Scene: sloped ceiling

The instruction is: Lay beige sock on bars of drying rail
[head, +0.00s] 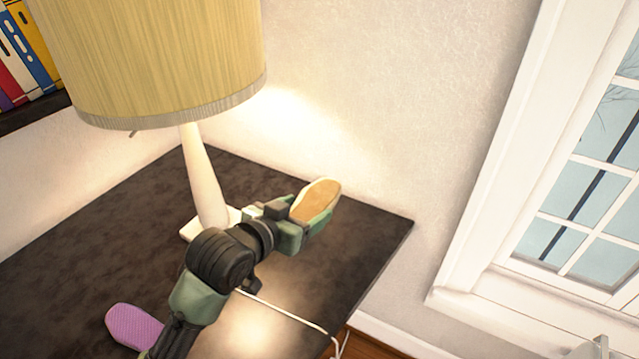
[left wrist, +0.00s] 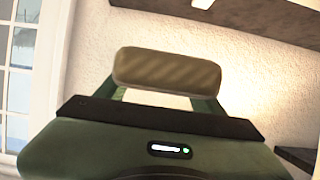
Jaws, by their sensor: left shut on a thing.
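The beige sock (head: 318,198) is held in my left gripper (head: 312,217), above the back right part of the dark table. The gripper is shut on it. In the left wrist view the sock (left wrist: 167,71) shows as a striped beige roll between the two green fingers. A thin white wire bar (head: 290,313), which may be part of the drying rail, shows at the table's front right; my left arm hides part of that area. My right gripper is in neither view.
A lamp with a yellowish shade (head: 160,55) stands on the dark table (head: 60,235), its base close to my left arm. A purple sock-like thing (head: 133,326) lies at the front left. Books (head: 28,50) are at the upper left, and a window (head: 590,170) is at the right.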

